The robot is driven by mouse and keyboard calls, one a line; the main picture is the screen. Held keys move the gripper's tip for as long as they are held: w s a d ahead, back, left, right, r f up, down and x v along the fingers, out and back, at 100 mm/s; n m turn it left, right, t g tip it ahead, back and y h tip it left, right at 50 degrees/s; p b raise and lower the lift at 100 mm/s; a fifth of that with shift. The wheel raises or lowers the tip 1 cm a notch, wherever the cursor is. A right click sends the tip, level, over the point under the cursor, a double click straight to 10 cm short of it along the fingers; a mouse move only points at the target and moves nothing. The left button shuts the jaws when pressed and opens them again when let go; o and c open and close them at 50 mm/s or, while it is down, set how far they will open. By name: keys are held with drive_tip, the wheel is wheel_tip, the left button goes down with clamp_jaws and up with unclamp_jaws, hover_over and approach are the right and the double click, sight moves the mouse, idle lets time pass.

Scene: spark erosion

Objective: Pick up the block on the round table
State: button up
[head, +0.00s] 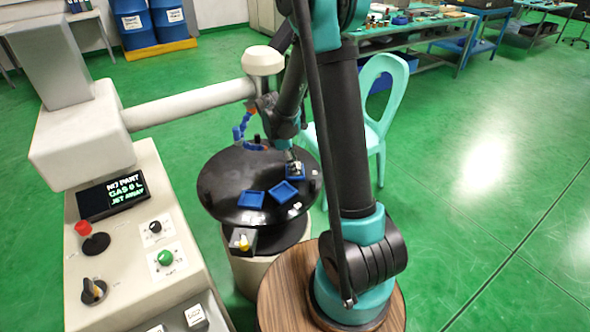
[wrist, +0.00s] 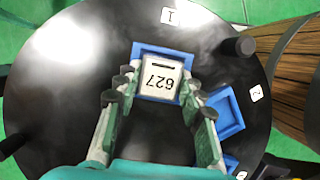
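The block (wrist: 160,80) is pale, with a dark slot and the number 627 on its top, and sits in a blue square tray (wrist: 163,48) on the black round table (wrist: 60,110). My gripper (wrist: 158,84) is open, with one finger on each side of the block and a small gap seeming to remain on both sides. In the head view my gripper (head: 294,157) is low over the rear right tray (head: 296,177) on the round table (head: 225,180). The block is mostly hidden there by the gripper.
Two other blue trays, a left one (head: 251,199) and a right one (head: 283,192), look empty. Black posts stand at the table rim. A beige machine with a control panel (head: 130,235) stands left. A turquoise chair (head: 384,95) is behind my arm.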

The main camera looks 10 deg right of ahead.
clamp_jaws()
drive_tip(key=shift+r, duration=0.1)
